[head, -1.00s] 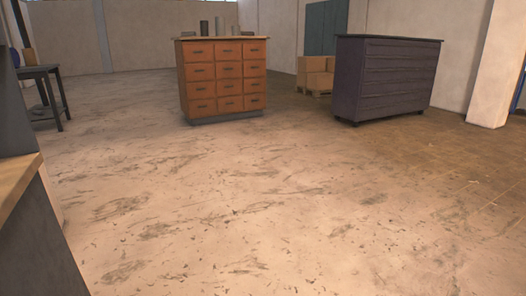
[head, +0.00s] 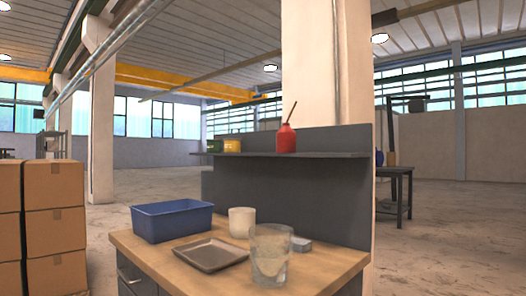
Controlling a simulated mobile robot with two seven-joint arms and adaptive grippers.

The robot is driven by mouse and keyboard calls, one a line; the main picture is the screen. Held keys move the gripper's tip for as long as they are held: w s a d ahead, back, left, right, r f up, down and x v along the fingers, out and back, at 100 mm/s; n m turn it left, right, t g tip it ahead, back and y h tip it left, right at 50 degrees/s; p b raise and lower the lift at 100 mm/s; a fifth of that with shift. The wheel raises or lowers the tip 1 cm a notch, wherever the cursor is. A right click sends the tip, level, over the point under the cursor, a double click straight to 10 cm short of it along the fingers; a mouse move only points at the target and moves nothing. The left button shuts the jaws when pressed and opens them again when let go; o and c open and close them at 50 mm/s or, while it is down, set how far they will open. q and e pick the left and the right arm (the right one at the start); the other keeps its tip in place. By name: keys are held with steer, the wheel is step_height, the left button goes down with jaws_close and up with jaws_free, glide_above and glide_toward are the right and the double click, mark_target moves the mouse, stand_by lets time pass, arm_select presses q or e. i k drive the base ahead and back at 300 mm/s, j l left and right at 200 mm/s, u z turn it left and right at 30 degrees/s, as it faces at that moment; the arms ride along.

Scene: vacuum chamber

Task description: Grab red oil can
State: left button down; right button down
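The red oil can (head: 286,139) stands upright on the grey shelf (head: 320,154) above the workbench. A thin brown spout rises from its top, leaning slightly right. Neither of my grippers shows in the head view, so nothing is seen touching the can.
Below the shelf, the wooden benchtop (head: 205,277) holds a blue bin (head: 172,221), a white cup (head: 241,222), a grey tray (head: 209,254) and a clear glass (head: 270,255). Cardboard boxes (head: 52,222) are stacked at left. A dark table (head: 397,190) stands at right. Floor at back left is open.

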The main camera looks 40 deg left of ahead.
mark_target(285, 136)
steer(key=i+l+u, duration=0.1)
steer(key=u, duration=0.4)
steer(key=l+u, duration=0.3)
steer(key=u, duration=0.2)
steer(key=i+l+u, duration=0.1)
steer(key=l+u, duration=0.2)
steer(key=u, duration=0.2)
